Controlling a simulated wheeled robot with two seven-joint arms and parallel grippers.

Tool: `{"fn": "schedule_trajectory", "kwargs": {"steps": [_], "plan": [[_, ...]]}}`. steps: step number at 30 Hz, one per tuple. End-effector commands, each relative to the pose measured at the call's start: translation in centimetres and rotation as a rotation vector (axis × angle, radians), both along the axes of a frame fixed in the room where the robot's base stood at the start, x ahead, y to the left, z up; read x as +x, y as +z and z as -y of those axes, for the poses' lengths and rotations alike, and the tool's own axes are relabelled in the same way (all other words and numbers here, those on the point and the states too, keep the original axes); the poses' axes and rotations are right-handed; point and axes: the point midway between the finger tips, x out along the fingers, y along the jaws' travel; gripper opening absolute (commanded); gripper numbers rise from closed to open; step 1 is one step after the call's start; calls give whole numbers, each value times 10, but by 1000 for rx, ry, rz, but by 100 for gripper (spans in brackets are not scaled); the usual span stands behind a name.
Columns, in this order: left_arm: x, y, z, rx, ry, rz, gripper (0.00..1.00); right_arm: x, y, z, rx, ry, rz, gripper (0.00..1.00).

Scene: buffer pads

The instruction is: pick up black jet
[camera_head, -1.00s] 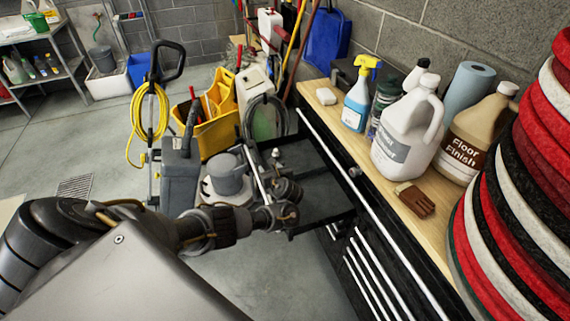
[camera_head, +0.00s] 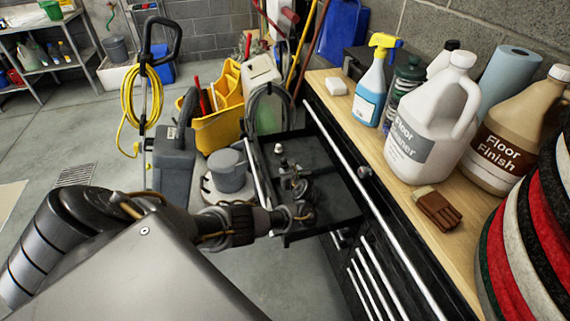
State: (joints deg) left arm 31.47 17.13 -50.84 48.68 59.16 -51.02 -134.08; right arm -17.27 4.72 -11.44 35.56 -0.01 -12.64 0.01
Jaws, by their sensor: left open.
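An open black drawer (camera_head: 332,176) juts from the workbench. A small dark piece with a pale part (camera_head: 279,149) is in the drawer, near its far left; it may be the black jet, but it is too small to tell. My left gripper (camera_head: 290,173) is open above the drawer, close to this piece and nearer to me. Dark wrist parts against the dark drawer blur the fingers, and part of the drawer floor is hidden. My right gripper is out of view.
The wooden benchtop (camera_head: 398,180) right of the drawer holds a spray bottle (camera_head: 370,92), a floor cleaner jug (camera_head: 432,125), a floor finish jug (camera_head: 508,140) and a brush (camera_head: 437,207). Stacked pads (camera_head: 530,235) stand front right. A yellow mop bucket (camera_head: 222,125) stands beyond the drawer.

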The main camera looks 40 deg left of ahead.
Motion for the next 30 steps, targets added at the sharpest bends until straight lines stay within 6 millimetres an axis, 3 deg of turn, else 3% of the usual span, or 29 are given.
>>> {"fn": "schedule_trajectory", "kwargs": {"steps": [5,14,20,30], "plan": [[14,-12,-19,2,1,-1,48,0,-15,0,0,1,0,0],[21,-16,-26,1,-3,-1,48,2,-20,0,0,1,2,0],[39,-29,-48,0,-1,0,48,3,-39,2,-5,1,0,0],[48,-32,-60,-1,-4,-1,48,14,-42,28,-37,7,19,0]]}}
